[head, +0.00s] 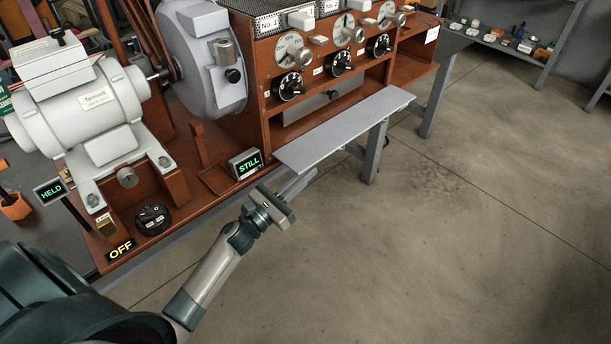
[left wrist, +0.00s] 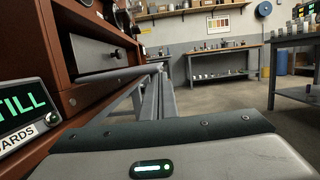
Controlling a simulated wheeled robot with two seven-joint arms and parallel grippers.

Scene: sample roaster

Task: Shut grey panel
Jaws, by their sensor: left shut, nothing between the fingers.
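The grey panel (head: 345,125) is a long flat plate that lies about level and sticks out from the front of the red-brown roaster cabinet. My left gripper (head: 301,184) is shut and empty. In the head view its fingertips are just below the near left corner of the panel; I cannot tell whether they touch it. In the left wrist view the shut fingers (left wrist: 158,92) point forward along the cabinet front. A grey front with a dark knob (head: 333,95) sits in the cabinet behind the panel. My right gripper is in neither view.
A small sign reading STILL (head: 246,163) stands close to the left of my gripper. A grey motor (head: 85,105) and an OFF label (head: 120,250) are at the left. A grey table leg (head: 375,153) stands under the panel. The floor (head: 450,230) to the right is clear.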

